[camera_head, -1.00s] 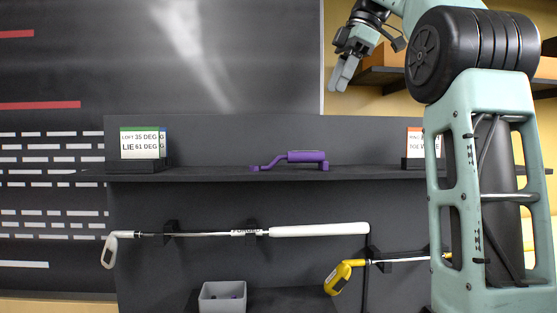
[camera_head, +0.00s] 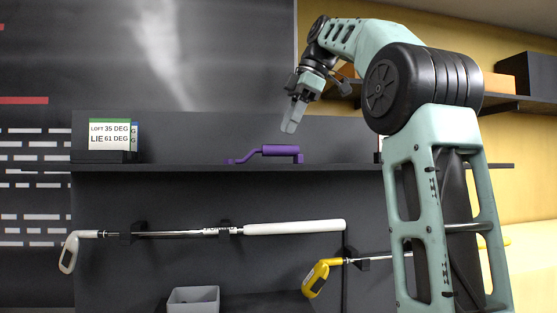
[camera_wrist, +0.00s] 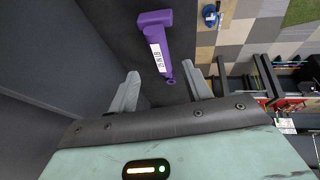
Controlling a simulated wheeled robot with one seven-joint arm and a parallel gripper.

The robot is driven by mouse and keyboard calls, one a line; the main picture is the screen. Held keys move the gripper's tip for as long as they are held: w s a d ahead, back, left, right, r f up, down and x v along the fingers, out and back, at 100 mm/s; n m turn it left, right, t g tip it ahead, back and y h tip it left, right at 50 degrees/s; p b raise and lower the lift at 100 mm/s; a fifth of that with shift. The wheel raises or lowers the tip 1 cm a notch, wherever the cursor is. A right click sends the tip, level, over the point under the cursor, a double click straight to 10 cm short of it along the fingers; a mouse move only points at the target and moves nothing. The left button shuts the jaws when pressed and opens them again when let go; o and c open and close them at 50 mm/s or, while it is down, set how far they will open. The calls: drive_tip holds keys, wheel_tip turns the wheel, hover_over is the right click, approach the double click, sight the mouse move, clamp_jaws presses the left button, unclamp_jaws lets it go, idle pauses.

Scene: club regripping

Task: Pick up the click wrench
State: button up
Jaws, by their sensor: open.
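The purple tool (camera_head: 270,153), which I take as the click wrench, lies on the dark shelf. It has a thick grip and a thin bent end at the left. In the wrist view the purple tool (camera_wrist: 158,42) shows a block-shaped end, a white label and a small ring end toward me. My gripper (camera_head: 293,115) is open and empty, above the tool and apart from it. In the wrist view the ring end appears between the fingers of my gripper (camera_wrist: 162,86).
The dark shelf (camera_head: 215,168) carries a card holder (camera_head: 110,138) at the left. Below hang a white-handled club (camera_head: 290,227) and a yellow-headed club (camera_head: 316,277). A grey bin (camera_head: 193,300) stands lower down.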

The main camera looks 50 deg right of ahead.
sight(268, 150)
drive_tip(key=shift+p+x, duration=0.55)
drive_tip(key=shift+x, duration=2.3)
drive_tip(key=shift+s+d, duration=0.1)
drive_tip(key=shift+s, duration=0.05)
clamp_jaws()
